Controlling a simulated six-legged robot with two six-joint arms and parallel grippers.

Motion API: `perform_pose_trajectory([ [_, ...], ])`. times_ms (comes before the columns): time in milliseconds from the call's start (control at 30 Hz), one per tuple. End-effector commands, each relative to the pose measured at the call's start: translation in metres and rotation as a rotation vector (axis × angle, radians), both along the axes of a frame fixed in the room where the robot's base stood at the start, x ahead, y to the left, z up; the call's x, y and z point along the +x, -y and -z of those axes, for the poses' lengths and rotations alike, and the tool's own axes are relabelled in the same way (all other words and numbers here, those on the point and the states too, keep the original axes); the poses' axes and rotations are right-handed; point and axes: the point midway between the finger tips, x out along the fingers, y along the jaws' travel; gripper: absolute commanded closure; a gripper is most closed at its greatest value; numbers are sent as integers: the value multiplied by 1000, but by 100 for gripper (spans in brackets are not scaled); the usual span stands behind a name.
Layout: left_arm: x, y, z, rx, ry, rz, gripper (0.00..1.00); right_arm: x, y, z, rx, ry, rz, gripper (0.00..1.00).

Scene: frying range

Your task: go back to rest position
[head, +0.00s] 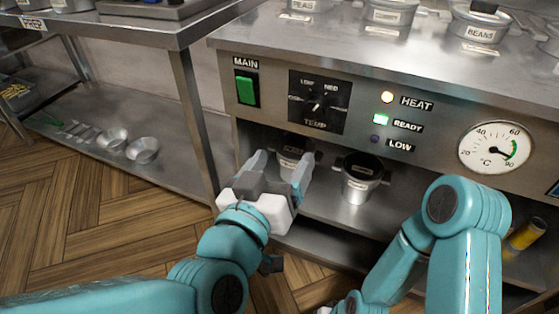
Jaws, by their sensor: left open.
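My left gripper (283,162) is open, its two grey fingers apart in front of the steel unit, below the TEMP dial (317,102). Nothing shows between its fingers. A small lidded metal pot (294,145) on the unit's lower shelf is behind the fingers and partly hidden by them; I cannot tell how far apart they are.
Above are the green MAIN switch (246,89), the lit HEAT (387,97) and READY (381,119) lamps and a gauge (494,148). A steel table (180,36) stands left; wooden floor (95,235) lies open.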

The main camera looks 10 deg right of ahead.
Motion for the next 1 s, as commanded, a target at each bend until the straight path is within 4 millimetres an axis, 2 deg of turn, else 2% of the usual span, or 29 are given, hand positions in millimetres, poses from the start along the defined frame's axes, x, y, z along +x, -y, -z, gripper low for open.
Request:
perform_pose_trajectory([
  [467, 0, -1, 0, 0, 0, -2, 25, 0, 0, 0, 0, 0, -1, 100],
  [567, 11, -14, 9, 5, -20, -39, 25, 0, 0, 0, 0, 0, -1, 100],
  [667, 38, -42, 48, 42, -98, -119, 25, 0, 0, 0, 0, 0, -1, 100],
  [767, 63, -81, 114, 105, -229, -215, 25, 0, 0, 0, 0, 0, -1, 100],
  [800, 69, -97, 144, 133, -287, -245, 25, 0, 0, 0, 0, 1, -1, 100],
  [867, 72, -120, 190, 173, -384, -278, 25, 0, 0, 0, 0, 0, -1, 100],
  [900, 71, -135, 221, 194, -453, -295, 25, 0, 0, 0, 0, 1, -1, 100],
  [967, 62, -155, 267, 218, -563, -310, 25, 0, 0, 0, 0, 0, -1, 100],
  [1000, 53, -167, 296, 227, -640, -318, 25, 0, 0, 0, 0, 0, -1, 100],
])
